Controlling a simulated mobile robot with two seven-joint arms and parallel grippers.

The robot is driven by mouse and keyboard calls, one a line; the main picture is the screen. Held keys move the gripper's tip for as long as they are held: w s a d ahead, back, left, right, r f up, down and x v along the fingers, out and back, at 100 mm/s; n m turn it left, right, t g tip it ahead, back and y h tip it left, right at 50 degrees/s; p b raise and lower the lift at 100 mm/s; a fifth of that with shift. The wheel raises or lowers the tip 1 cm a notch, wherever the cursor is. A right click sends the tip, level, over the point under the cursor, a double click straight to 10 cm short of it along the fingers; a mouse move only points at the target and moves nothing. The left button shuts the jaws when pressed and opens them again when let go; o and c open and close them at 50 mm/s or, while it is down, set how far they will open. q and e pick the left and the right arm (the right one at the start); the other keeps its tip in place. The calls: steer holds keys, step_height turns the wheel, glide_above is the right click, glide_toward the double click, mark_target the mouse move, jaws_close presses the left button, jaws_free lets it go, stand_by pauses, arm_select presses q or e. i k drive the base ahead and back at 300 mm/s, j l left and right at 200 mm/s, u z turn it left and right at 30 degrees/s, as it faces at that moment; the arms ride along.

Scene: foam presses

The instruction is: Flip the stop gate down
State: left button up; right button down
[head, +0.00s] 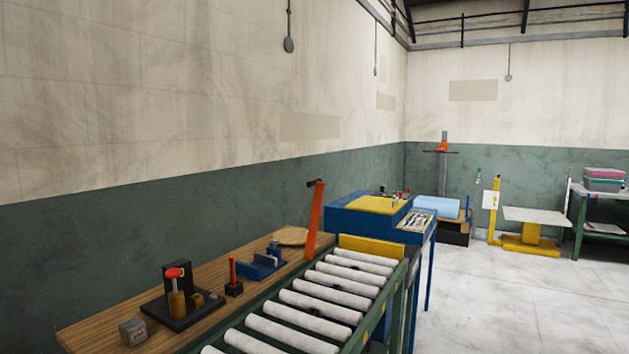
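A yellow plate (372,250) stands upright across the far end of the roller conveyor (318,299); it looks like the stop gate. A tall orange bar (315,220) with a dark tip stands tilted slightly right beside the conveyor's left edge, near the plate. I cannot tell whether the bar is joined to the plate. Neither of my grippers is in view.
A wooden bench (95,329) along the left wall holds a black fixture with a red knob (175,272), a grey block (133,331) and a blue fixture (262,265). A blue table (372,218) stands beyond the conveyor.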

mark_target(317, 199)
steer(key=i+l+u, duration=0.2)
steer(key=u, duration=0.3)
steer(key=i+l+u, duration=0.15)
steer(key=l+u, duration=0.2)
steer(key=u, duration=0.15)
steer(key=i+l, duration=0.15)
steer(key=l, duration=0.35)
steer(key=i+l+u, duration=0.15)
steer(key=l, duration=0.35)
steer(key=i+l, duration=0.15)
steer(key=l, duration=0.4)
steer(key=i+l+u, duration=0.1)
steer(key=l, duration=0.4)
steer(key=i+l+u, duration=0.1)
steer(key=l, duration=0.45)
